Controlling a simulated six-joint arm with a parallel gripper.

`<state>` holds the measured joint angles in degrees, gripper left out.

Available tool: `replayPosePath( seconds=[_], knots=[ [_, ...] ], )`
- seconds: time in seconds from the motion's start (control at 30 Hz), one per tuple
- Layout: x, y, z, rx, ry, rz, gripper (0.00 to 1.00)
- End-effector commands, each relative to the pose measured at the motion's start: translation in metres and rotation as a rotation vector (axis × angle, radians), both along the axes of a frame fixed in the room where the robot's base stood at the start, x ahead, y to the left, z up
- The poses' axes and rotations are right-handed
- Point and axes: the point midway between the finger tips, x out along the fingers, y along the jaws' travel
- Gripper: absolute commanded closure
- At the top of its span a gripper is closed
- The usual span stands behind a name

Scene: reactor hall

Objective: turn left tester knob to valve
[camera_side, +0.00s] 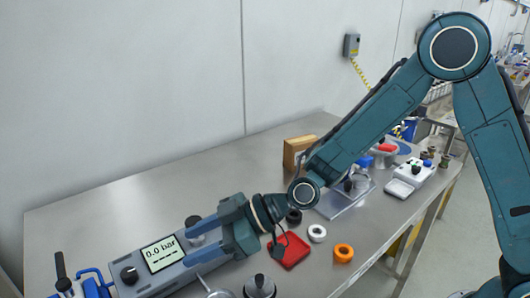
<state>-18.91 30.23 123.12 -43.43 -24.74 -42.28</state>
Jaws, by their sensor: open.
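The tester is a grey box (160,278) with a lit display (162,253) reading 0.0 bar, at the front left of the bench. Its left knob (129,275) is round and black, left of the display. I cannot read any marking around it. A second dark knob (195,222) shows right of the display, partly hidden by my gripper. My gripper (192,244) is open over the right part of the tester, its fingers pointing left. It is near the second knob and well apart from the left knob. I cannot tell if the fingers touch the tester.
Blue fittings with a black handle (62,270) stand left of the tester. A red tray (290,250), a white ring (317,233), an orange ring (343,253) and a grey metal part (260,287) lie to its right. A wooden block (298,152) stands farther back. The bench behind the tester is clear.

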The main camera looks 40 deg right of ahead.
Motion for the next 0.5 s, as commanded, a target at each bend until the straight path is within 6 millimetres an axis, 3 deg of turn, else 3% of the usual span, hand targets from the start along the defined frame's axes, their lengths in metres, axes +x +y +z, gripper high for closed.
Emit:
replayPosePath(
  seconds=[0.5],
  knots=[
    [0.004,0.0062,-0.0031,0.02,-0.009,-0.007,0.51]
  ],
)
